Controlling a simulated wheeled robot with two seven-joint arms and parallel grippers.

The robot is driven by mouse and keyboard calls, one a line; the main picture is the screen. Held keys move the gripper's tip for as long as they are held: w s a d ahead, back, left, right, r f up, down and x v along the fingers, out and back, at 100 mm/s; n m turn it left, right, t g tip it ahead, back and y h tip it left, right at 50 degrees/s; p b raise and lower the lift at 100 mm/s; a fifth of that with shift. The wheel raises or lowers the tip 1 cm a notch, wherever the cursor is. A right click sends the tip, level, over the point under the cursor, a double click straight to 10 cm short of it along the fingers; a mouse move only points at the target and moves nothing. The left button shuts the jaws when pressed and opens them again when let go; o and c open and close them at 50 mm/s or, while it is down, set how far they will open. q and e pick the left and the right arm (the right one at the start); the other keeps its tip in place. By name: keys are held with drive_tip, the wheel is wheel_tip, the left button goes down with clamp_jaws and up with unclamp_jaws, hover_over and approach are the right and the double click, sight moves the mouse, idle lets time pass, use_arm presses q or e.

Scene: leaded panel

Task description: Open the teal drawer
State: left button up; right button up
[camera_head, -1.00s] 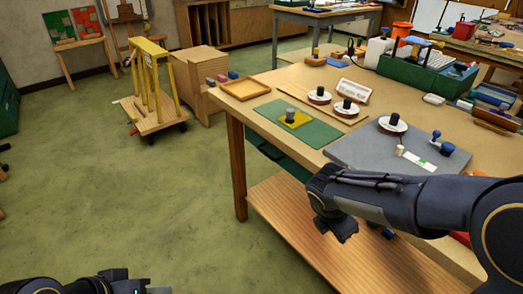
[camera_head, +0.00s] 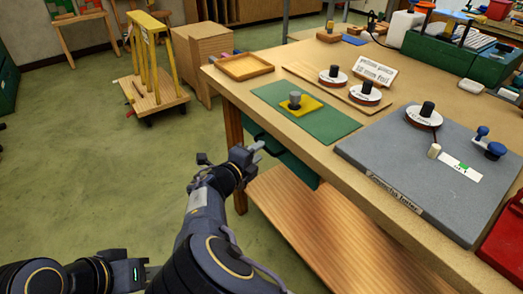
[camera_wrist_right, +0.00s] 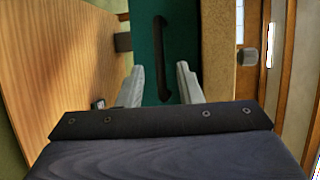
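The teal drawer (camera_head: 298,168) sits under the near left edge of the wooden table, partly hidden by my right gripper and the tabletop. Its teal front (camera_wrist_right: 148,50) with a dark bar handle (camera_wrist_right: 162,55) shows in the right wrist view and looks shut. My right gripper (camera_head: 256,150) is close in front of the drawer. In the right wrist view its two pale fingers (camera_wrist_right: 160,86) are apart, with the handle between and just beyond them; I see no contact. My left gripper (camera_head: 136,272) is low at the bottom left, away from the drawer; its fingers are unclear.
The wooden tabletop (camera_head: 300,140) overhangs the drawer, and a wooden lower shelf (camera_head: 310,235) lies below. A green mat, a wooden tray (camera_head: 243,67), spools and a grey board (camera_head: 400,160) lie on top. A yellow-posted cart (camera_head: 150,95) stands left; floor between is clear.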

drive_tip(key=shift+x, duration=1.5)
clamp_jaws()
